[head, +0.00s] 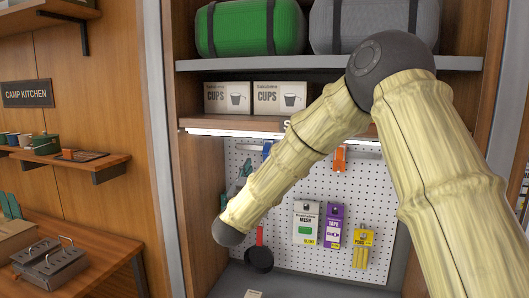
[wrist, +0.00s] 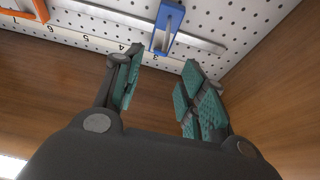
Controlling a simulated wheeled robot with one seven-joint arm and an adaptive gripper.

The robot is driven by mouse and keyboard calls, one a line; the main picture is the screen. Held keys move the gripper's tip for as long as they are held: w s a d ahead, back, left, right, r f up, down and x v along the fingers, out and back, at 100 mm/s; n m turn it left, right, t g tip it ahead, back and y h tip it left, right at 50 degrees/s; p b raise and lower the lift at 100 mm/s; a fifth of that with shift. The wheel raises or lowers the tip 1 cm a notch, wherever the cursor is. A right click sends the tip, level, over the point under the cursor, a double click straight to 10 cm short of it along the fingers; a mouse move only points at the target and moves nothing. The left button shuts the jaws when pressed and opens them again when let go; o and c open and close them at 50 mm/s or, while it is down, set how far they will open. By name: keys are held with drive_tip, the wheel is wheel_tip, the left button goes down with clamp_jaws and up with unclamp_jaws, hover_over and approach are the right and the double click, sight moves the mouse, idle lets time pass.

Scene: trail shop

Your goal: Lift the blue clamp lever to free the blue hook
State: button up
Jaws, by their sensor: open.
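A blue clamp piece (wrist: 168,25) sits on the metal rail of the pegboard in the wrist view, just beyond my fingertips. In the head view a small part of the blue piece (head: 267,149) shows at the left of the rail, beside my arm. I cannot tell lever and hook apart surely. My gripper (wrist: 160,80) is open and empty, its teal-padded fingers spread to either side below the blue piece, apart from it. In the head view only bits of the teal fingers (head: 245,168) show left of my arm.
An orange clamp (head: 340,158) sits on the same rail (head: 367,153), to the right. Packets and a black pan (head: 259,257) hang lower on the pegboard (head: 285,190). A wooden side wall (wrist: 270,90) stands close to my gripper. A shelf with cup boxes (head: 280,96) is above.

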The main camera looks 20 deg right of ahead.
sight(264, 153)
drive_tip(key=p+x, duration=0.3)
drive_tip(key=x, duration=0.4)
drive_tip(key=shift+w+d+r+p, duration=0.1)
drive_tip(key=shift+w+d+p, duration=0.1)
drive_tip(key=shift+p, duration=0.1)
drive_tip(key=shift+w+d, duration=0.25)
drive_tip(key=shift+w, duration=0.15)
drive_tip(key=shift+r, duration=0.1)
drive_tip(key=shift+c, duration=0.2)
clamp_jaws()
